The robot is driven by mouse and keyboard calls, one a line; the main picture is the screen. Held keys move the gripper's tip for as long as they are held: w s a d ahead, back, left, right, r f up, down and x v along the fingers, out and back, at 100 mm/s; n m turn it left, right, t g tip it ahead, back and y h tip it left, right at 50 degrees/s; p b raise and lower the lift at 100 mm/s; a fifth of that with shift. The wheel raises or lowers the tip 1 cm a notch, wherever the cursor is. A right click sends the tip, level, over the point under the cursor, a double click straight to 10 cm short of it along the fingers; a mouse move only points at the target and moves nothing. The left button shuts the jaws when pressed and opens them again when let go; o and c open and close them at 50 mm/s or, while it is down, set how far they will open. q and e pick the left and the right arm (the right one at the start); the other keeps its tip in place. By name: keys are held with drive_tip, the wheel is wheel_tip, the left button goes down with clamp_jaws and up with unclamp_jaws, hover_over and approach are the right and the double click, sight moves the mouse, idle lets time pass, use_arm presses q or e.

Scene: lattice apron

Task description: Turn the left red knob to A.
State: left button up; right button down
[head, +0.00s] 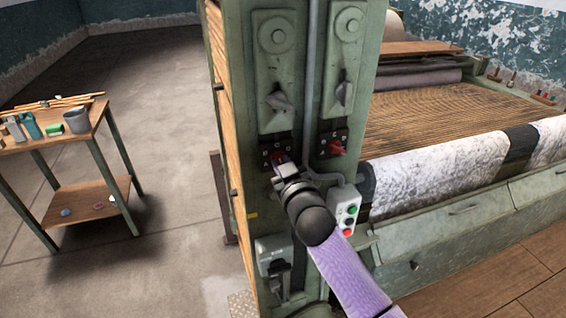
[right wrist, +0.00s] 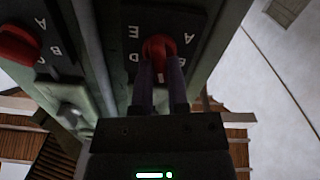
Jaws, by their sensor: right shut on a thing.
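The left red knob (head: 277,157) sits on a small dark plate on the green machine post in the head view. My right gripper (head: 284,165) reaches up to it from below and covers part of it. In the right wrist view, the gripper's two fingers (right wrist: 161,85) are closed around the red knob (right wrist: 160,47). Letters E, D and A show upside down on its plate. I cannot tell clearly which letter the knob points to. The right red knob (head: 336,147) is on a neighbouring plate, untouched. My left gripper is not in view.
Grey lever switches (head: 279,100) (head: 346,93) are above the knobs. A push-button box (head: 345,210) is close to my right forearm, and another switch box (head: 274,256) is lower down. A workbench (head: 88,140) stands left, with clear floor between.

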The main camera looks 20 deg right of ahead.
drive_tip(key=n, duration=0.7)
drive_tip(key=n+p, duration=0.1)
drive_tip(key=n, duration=0.6)
drive_tip(key=n+p, duration=0.1)
drive_tip(key=n, duration=0.5)
drive_tip(key=shift+a+f+n, duration=0.15)
drive_tip(key=shift+f+n, duration=0.25)
idle(0.4)
drive_tip(key=c, duration=0.6)
unclamp_jaws()
drive_tip(key=s+p, duration=0.1)
drive_tip(key=s, duration=0.9)
drive_tip(key=shift+d, duration=0.2)
